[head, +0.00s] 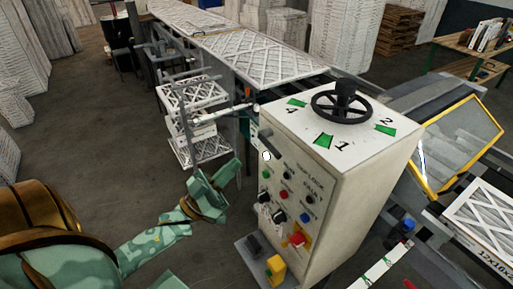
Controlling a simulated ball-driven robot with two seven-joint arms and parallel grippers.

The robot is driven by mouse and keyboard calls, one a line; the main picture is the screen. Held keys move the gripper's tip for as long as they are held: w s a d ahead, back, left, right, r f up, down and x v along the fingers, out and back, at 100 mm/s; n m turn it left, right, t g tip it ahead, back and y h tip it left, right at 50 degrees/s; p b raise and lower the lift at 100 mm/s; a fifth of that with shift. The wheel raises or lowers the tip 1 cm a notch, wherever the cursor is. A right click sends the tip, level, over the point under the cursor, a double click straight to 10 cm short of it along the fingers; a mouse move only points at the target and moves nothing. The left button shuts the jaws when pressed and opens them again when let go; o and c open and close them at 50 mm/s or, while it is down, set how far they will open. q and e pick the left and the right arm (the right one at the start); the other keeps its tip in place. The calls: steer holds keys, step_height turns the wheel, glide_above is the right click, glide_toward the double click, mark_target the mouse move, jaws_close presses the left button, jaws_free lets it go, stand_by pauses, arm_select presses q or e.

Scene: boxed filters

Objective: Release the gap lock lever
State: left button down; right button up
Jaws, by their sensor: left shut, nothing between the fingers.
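A cream control cabinet (340,190) stands in the middle of the head view. Its front panel carries several coloured buttons and knobs and small lettering too blurred to read surely. At the panel's upper left edge is a small white ball knob (266,156), which may belong to the gap lock lever. A pale rod (222,113) reaches toward the cabinet's far left side; I cannot tell if it is part of a lever. My left gripper (234,168) is shut and empty, left of the panel and apart from the white knob. My right gripper is out of view.
A black handwheel (342,104) sits on the cabinet top among green numbered marks. White filters lie on a conveyor (265,58) behind and on a rack (200,150) to the left. A yellow-framed guard (460,145) stands at right. The floor (80,130) at left is open.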

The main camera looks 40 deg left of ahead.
arm_select(q)
steer(key=p+x, duration=0.4)
steer(key=x, duration=0.6)
steer(key=shift+w+d+f+b, duration=0.1)
steer(key=shift+w+f+b, duration=0.1)
steer(key=shift+f, duration=0.8)
steer(key=shift+w+d+f+b, duration=0.1)
steer(key=shift+w+f+b, duration=0.05)
steer(key=shift+f, duration=0.85)
steer(key=shift+f, duration=0.1)
steer(key=shift+f+m+h+b, duration=0.15)
steer(key=shift+m+h+b, duration=0.3)
steer(key=shift+m, duration=0.25)
